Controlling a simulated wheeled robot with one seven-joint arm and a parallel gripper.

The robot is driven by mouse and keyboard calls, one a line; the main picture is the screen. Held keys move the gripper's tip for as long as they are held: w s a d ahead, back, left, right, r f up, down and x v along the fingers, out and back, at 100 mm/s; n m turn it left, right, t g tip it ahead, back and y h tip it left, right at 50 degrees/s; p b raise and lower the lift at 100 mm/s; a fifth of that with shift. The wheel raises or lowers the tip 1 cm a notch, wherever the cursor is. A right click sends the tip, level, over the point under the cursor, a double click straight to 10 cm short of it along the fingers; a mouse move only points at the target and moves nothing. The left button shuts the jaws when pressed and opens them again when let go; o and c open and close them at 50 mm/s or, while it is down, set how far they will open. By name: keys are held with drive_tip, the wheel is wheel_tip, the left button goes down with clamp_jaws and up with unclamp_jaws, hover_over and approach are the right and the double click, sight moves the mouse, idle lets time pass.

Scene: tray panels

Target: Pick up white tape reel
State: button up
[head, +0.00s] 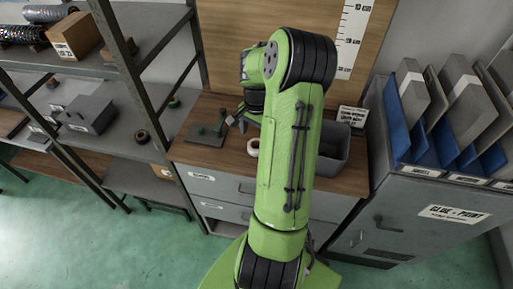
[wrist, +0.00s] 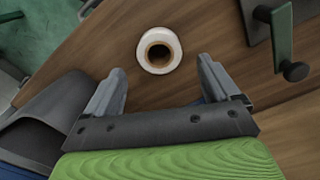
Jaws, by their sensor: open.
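The white tape reel (wrist: 147,58) lies flat on the wooden worktop in the wrist view, with its brown core hole facing up. In the head view the reel (head: 252,151) is a small white ring on the worktop, left of my arm and partly behind it. My gripper (wrist: 161,82) is open and empty, with its two grey fingers spread to either side below the reel in the wrist picture. The reel sits just beyond the fingertips, roughly centred between them, a little to the left. I cannot tell the exact height of the fingers above the worktop.
A plate with green posts (head: 207,133) stands left of the reel. A grey bin (head: 334,150) stands right of my arm. Metal shelves (head: 125,115) are at the left, and a grey cabinet with blue binders (head: 400,190) is at the right. Bare worktop (wrist: 215,35) surrounds the reel.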

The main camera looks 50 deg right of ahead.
sight(256, 143)
wheel_tip(256, 143, down, 5)
drive_tip(key=shift+a+b, duration=0.1)
drive_tip(key=shift+b, duration=0.2)
drive_tip(key=shift+a+r, duration=0.1)
drive_tip(key=shift+c, duration=0.2)
drive_tip(key=c, duration=1.2)
